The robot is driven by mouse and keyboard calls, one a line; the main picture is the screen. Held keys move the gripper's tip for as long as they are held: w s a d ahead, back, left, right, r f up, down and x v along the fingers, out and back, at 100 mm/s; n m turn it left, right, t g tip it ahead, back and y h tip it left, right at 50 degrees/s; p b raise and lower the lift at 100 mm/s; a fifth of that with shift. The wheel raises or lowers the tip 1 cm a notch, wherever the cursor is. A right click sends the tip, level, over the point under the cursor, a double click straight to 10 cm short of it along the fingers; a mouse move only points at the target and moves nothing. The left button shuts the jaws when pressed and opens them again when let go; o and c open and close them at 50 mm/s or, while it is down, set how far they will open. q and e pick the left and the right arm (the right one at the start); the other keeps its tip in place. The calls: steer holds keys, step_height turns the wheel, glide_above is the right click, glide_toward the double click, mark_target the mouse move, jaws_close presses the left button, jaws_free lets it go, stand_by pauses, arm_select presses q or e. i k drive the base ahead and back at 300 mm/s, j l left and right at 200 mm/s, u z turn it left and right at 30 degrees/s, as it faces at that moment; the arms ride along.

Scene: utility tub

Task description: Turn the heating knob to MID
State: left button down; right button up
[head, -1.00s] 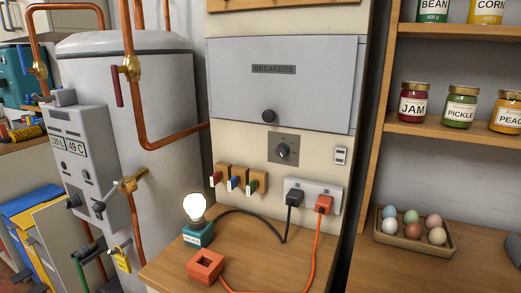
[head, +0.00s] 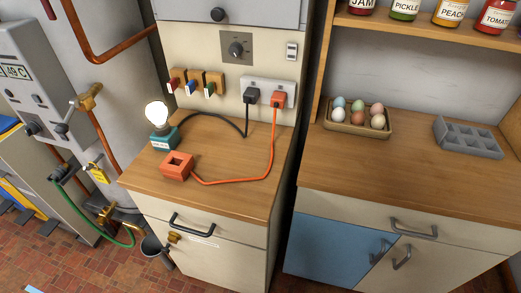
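A dark round knob (head: 236,49) sits on a grey square plate on the cream panel, below the breaker box. Its markings are too small to read. Another dark knob (head: 32,128) is low on the grey control box (head: 20,60) of the water heater at the left, below a display showing 49 C. A second dark control (head: 61,128) is beside it. I cannot tell from labels which knob is the heating knob, nor the settings they point to. Neither of my grippers is in view.
A lit bulb (head: 157,113) on a teal base and an orange block (head: 177,166) stand on the wooden counter (head: 225,196). Black and orange cords run from the sockets (head: 266,92). An egg tray (head: 357,127) is to the right. Copper pipes and a green hose are at left.

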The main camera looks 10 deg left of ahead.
mark_target(236, 49)
steer(key=j+z, duration=0.3)
steer(key=k+j+z, duration=0.1)
steer(key=j+z, duration=0.25)
steer(key=j, duration=0.15)
steer(key=k+j+z, duration=0.15)
steer(key=j+z, duration=0.15)
steer(key=k+j, duration=0.15)
steer(key=j, duration=0.3)
steer(key=k+j+z, duration=0.1)
steer(key=j, duration=0.3)
steer(key=k+j, duration=0.2)
steer(key=j, duration=0.2)
steer(key=k+j+z, duration=0.1)
steer(key=j, duration=0.35)
steer(key=k+j, duration=0.25)
steer(key=j, duration=0.15)
steer(key=k+j, duration=0.2)
steer(key=j, duration=0.2)
steer(key=i+z, duration=0.05)
